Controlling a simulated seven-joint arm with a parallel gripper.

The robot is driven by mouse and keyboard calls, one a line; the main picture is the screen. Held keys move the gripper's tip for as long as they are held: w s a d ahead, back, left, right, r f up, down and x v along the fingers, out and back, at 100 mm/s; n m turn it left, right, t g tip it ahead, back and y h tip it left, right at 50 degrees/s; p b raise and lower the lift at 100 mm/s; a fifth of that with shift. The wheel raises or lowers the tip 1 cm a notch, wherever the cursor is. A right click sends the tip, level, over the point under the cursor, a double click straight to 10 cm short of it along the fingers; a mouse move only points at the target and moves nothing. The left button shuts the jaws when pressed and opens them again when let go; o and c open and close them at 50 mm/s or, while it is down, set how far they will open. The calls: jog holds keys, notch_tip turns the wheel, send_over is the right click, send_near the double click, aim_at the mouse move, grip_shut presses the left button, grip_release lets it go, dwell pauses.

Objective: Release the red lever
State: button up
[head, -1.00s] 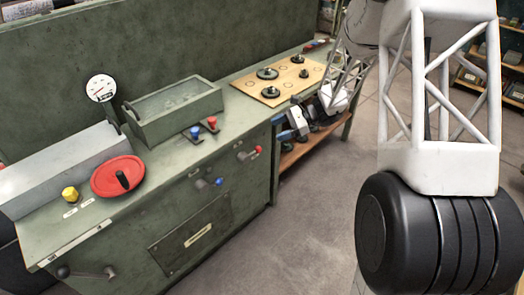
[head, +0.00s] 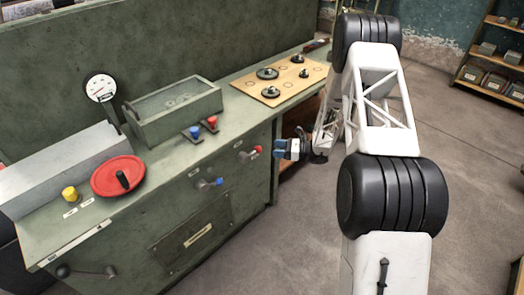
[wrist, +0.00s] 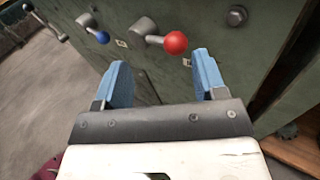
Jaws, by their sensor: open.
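The red lever (head: 250,153) is a short grey arm with a red ball end on the cabinet's front face, near its right end. In the wrist view the red lever (wrist: 174,42) lies beyond my fingertips, its ball between their lines and nearer the right finger. My gripper (head: 280,148) is just right of the lever in the head view, with blue fingers pointing at the cabinet. In the wrist view my gripper (wrist: 160,65) is open and empty, and the ball appears apart from both fingers.
A blue-ended lever (head: 209,183) sits left on the same face; it also shows in the wrist view (wrist: 98,36). A blue knob (head: 195,131) and a red knob (head: 212,121) stand on top. The cabinet's right edge and an open shelf lie beside my gripper.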

jog(key=shift+w+d+f+m+t, duration=0.15)
jog(key=shift+w+f+t, duration=0.1)
jog(key=shift+f, duration=0.3)
jog(key=shift+w+f+m+t, duration=0.1)
jog(key=shift+f+m+t, duration=0.1)
jog(key=shift+f, duration=0.35)
jog(key=shift+w+d+f+m+t, duration=0.15)
jog(key=shift+w+f+t, duration=0.1)
jog(key=shift+f, duration=0.3)
jog(key=shift+a, duration=0.2)
jog(key=shift+x, duration=3.8)
jog(key=shift+s, duration=0.15)
grip_shut()
